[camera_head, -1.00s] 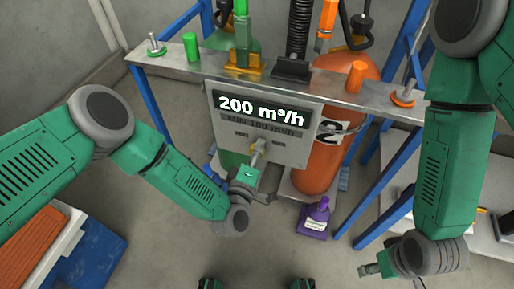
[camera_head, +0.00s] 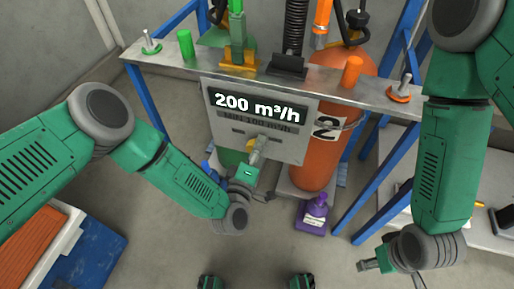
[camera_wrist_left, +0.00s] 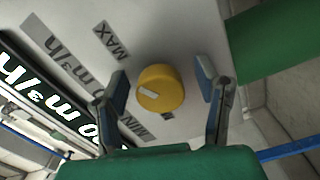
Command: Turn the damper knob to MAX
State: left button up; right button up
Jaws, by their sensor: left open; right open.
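The damper knob (camera_wrist_left: 161,88) is a yellow round knob with a pale pointer mark, on a light grey panel (camera_wrist_left: 190,40) with MAX and MIN labels. In the left wrist view the pointer lies on the knob's left part, and the MAX label (camera_wrist_left: 111,40) is up and left of the knob. My left gripper (camera_wrist_left: 163,85) is open, one finger on each side of the knob, with gaps showing. My right gripper (camera_head: 372,266) is open and empty at lower right, far from the panel.
The display (camera_head: 256,107) above the knob reads 200 m³/h. An orange cylinder (camera_head: 318,165) stands right of the panel, with a purple bottle (camera_head: 315,215) on the floor below. A metal shelf (camera_head: 200,72) runs above.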

pick_arm(q)
jog(key=v, duration=1.2)
jog(key=s+a+r+m+g+y+p, duration=0.1)
jog(key=s+a+m+g+y+p, duration=0.2)
jog(key=a, duration=0.9)
jog(key=s+a+r+m+g+y+p, duration=0.1)
jog(key=s+a+m+g+y+p, duration=0.1)
jog(key=s+a+m+g, duration=0.6)
jog(key=s+a+g+p, duration=0.1)
jog(key=s+a+g, duration=0.4)
jog(key=s, duration=0.2)
jog(key=shift+s+m+g+y+p, duration=0.3)
jog(key=shift+s+m+y+p, duration=0.05)
jog(key=shift+m+y+p, duration=0.05)
